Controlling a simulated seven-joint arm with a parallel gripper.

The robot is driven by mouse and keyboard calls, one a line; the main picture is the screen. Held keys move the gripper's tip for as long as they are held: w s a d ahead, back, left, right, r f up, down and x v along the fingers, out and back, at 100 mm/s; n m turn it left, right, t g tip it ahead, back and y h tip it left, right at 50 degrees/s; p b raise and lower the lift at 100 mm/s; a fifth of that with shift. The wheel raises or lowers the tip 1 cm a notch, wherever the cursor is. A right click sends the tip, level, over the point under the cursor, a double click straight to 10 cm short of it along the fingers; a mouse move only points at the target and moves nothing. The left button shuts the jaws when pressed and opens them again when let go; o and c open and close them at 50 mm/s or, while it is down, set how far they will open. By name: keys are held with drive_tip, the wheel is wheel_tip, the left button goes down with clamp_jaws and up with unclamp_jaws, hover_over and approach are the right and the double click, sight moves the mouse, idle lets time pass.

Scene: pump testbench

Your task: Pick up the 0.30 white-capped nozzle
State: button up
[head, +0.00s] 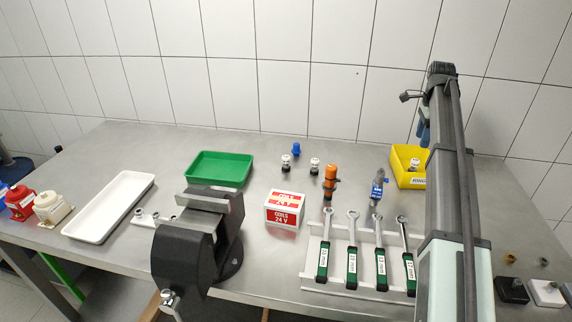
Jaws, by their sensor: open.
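Two small white-capped nozzles stand upright on the steel table behind the red-and-white box: a left one (286,163) and a right one (314,165). A third white-topped piece (414,164) sits in the yellow bin (399,177). Any size marks are too small to read, so I cannot tell which is the 0.30 one. My gripper (423,130) hangs at the end of my arm, above and behind the yellow bin in the picture, well to the right of the two standing nozzles. It is open, touches neither of them, and is partly hidden by my arm.
A blue-capped piece (296,149) stands just behind the nozzles. An orange-topped fitting (330,182) and a blue-grey fitting (377,187) stand to their right. A green tray (219,170), a dark vise (196,240), a coils box (285,208) and a wrench rack (342,279) surround them.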

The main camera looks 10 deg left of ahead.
drive_tip(key=shift+o, duration=0.4)
drive_tip(key=shift+a, duration=0.1)
drive_tip(key=y, duration=0.2)
approach(286, 157)
drive_tip(key=shift+n, duration=0.3)
drive_tip(key=f, duration=0.4)
drive_tip(key=a+f, duration=0.1)
drive_tip(key=f, duration=0.3)
drive_tip(key=a+f, duration=0.1)
drive_tip(key=f, duration=0.2)
drive_tip(key=shift+w+f, duration=0.1)
drive_tip(key=shift+f, duration=0.3)
drive_tip(key=shift+c, duration=0.4)
clamp_jaws()
